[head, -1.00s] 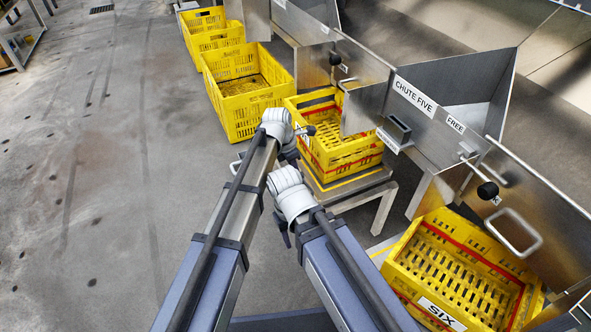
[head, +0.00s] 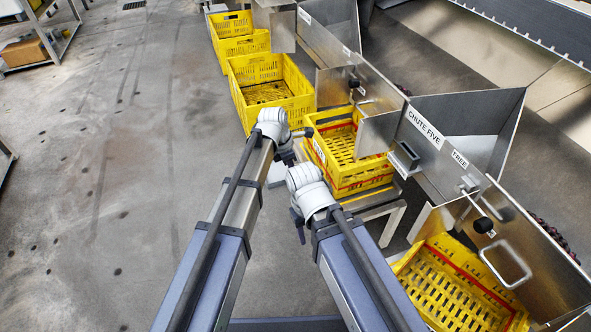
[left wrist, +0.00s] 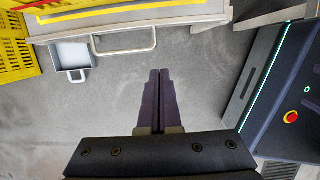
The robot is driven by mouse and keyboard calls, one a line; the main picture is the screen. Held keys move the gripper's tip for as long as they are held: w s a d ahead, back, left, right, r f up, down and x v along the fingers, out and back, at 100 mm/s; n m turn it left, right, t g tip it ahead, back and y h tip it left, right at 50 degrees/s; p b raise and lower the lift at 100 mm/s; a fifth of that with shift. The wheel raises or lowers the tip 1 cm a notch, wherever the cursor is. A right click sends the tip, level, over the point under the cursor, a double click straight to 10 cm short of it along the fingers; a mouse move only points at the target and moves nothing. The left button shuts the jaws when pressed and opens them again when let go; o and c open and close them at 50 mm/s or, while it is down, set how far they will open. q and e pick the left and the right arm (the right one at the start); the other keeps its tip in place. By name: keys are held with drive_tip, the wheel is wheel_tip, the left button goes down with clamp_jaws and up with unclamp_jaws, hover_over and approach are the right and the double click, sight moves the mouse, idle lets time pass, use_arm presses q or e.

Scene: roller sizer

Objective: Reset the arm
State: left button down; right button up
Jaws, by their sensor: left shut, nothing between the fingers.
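In the head view, my two arms reach forward from the bottom edge, side by side. My right arm's white wrist (head: 310,190) is lower and to the right. Only small dark parts of the right gripper (head: 299,226) show beneath it, so its jaws cannot be made out.
A yellow crate (head: 318,147) sits on a metal stand under a chute. Several yellow crates stand beyond. A small grey tray (left wrist: 88,57) shows in the left wrist view. Floor at left is clear.

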use_arm(q)
drive_tip(key=shift+a+r, duration=0.1)
drive_tip(key=shift+r, duration=0.2)
drive_tip(key=shift+s, duration=0.1)
drive_tip(key=s+a+m+y, duration=0.3)
drive_tip(key=s+a+m, duration=1.4)
drive_tip(key=a+m, duration=0.3)
drive_tip(key=s+d+r+m+g+y+p, duration=0.1)
drive_tip(key=s+d+r+m+p, duration=0.15)
drive_tip(key=d, duration=0.35)
drive_tip(key=s+d+r+m+p, duration=0.1)
drive_tip(key=s+d+m+p, duration=0.15)
drive_tip(key=d, duration=0.35)
wheel_tip(320, 180, up, 38)
drive_tip(key=p, duration=3.6)
drive_tip(key=shift+s+f+p, duration=0.15)
drive_tip(key=shift+f+p, duration=0.1)
drive_tip(key=shift+p, duration=0.15)
drive_tip(key=shift+d, duration=0.15)
